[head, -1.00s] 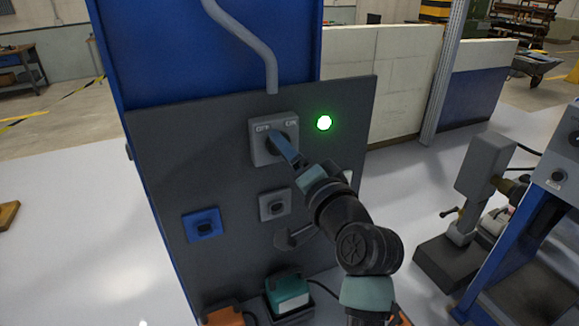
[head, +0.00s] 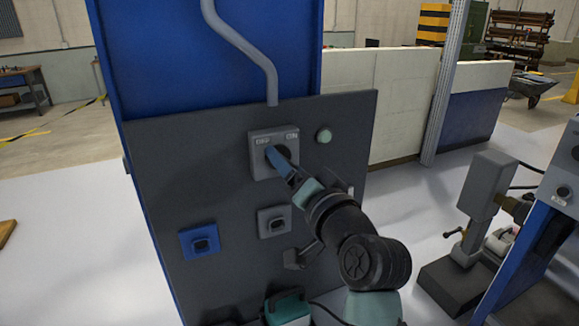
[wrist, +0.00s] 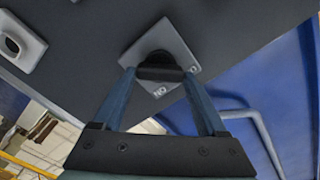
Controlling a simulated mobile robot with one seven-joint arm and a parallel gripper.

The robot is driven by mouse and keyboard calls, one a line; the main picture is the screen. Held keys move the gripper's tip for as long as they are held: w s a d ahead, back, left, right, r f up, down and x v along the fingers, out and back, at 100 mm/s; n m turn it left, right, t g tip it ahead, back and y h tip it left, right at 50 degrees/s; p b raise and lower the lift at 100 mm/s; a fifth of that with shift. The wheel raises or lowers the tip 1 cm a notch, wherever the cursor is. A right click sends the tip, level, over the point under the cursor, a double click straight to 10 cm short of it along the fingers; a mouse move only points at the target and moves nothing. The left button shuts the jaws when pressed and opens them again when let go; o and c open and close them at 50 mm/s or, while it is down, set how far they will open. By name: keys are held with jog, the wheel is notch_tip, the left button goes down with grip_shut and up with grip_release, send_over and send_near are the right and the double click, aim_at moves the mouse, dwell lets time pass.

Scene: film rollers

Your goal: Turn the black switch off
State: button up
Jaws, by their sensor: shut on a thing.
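The black switch (wrist: 160,68) is a dark knob on a grey square plate (head: 261,138) marked OFF and ON, on the dark panel (head: 200,135). In the head view my gripper hides most of the knob. My gripper (head: 272,152) is shut on the knob, and in the wrist view its two blue fingers (wrist: 161,75) stand on either side of it. The round lamp (head: 324,136) right of the plate is pale green and unlit.
A blue switch plate (head: 199,242) and a smaller grey plate (head: 274,221) sit lower on the panel. A grey pipe (head: 245,45) runs down to the panel top. A teal case (head: 288,308) is at the bottom. A grey machine (head: 480,205) stands to the right.

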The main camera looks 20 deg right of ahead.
jog(key=o, duration=1.3)
jog(key=s+b, duration=0.2)
jog(key=s, duration=1.1)
jog(key=shift+d+b, duration=0.2)
jog(key=shift+b, duration=0.2)
jog(key=a+r+n+t, duration=0.5)
jog(key=a+r, duration=0.7)
jog(key=r, duration=0.3)
jog(key=s+a+r+n+t, duration=0.3)
jog(key=s+a+r, duration=0.4)
jog(key=r, duration=0.4)
jog(key=shift+t+h+p, duration=0.3)
jog(key=shift+t+p, duration=0.15)
jog(key=shift+t, duration=0.25)
